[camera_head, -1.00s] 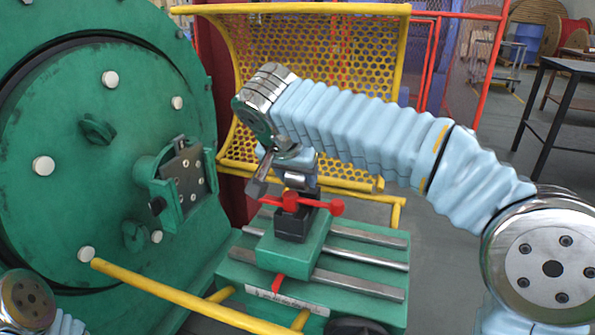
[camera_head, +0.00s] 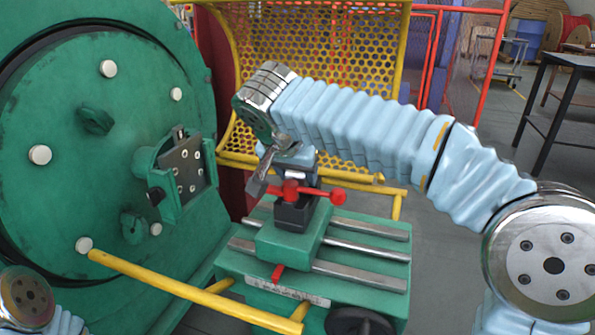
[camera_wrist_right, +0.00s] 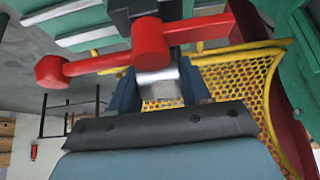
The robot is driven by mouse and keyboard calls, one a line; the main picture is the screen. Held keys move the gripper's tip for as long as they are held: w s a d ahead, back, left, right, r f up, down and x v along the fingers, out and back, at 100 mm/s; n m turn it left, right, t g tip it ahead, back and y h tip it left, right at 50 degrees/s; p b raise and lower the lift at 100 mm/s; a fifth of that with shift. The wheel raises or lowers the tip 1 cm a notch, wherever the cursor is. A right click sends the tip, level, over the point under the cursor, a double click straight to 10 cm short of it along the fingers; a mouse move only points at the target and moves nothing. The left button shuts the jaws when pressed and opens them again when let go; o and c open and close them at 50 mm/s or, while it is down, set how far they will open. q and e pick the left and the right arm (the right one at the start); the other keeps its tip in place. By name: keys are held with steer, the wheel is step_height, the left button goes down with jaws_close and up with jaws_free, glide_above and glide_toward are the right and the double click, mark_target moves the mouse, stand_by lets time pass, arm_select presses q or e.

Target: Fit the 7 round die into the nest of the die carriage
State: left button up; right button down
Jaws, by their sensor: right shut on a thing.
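My right gripper (camera_head: 294,175) is right above the nest block, behind the handle, and partly hidden by my own wrist. It is shut on a small silvery piece, seemingly the round die (camera_wrist_right: 155,82), which shows between the dark fingers in the right wrist view. The black block and red handle (camera_wrist_right: 150,45) lie just beyond it there. I cannot tell whether the die touches the nest. My left gripper is out of view.
A big green disc (camera_head: 90,160) with bolts and a bracket stands at left. A yellow rail (camera_head: 190,292) crosses in front. A yellow mesh guard (camera_head: 325,70) stands behind the carriage. A black table (camera_head: 560,85) is far right, with open floor before it.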

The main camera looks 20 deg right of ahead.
mark_target(294, 180)
steer(key=shift+f+b, duration=1.45)
steer(key=shift+f, duration=0.15)
stand_by(0.6)
steer(key=shift+r, duration=0.1)
steer(key=shift+r+p, duration=1.2)
steer(key=shift+r, duration=0.05)
steer(key=shift+f+b, duration=1.2)
steer(key=shift+f, duration=0.15)
stand_by(0.6)
steer(key=shift+c, duration=2.2)
jaws_free()
steer(key=shift+s+a+r, duration=0.1)
steer(key=shift+s+r, duration=0.05)
steer(key=shift+r, duration=0.15)
steer(key=p+v, duration=0.3)
steer(key=v, duration=1)
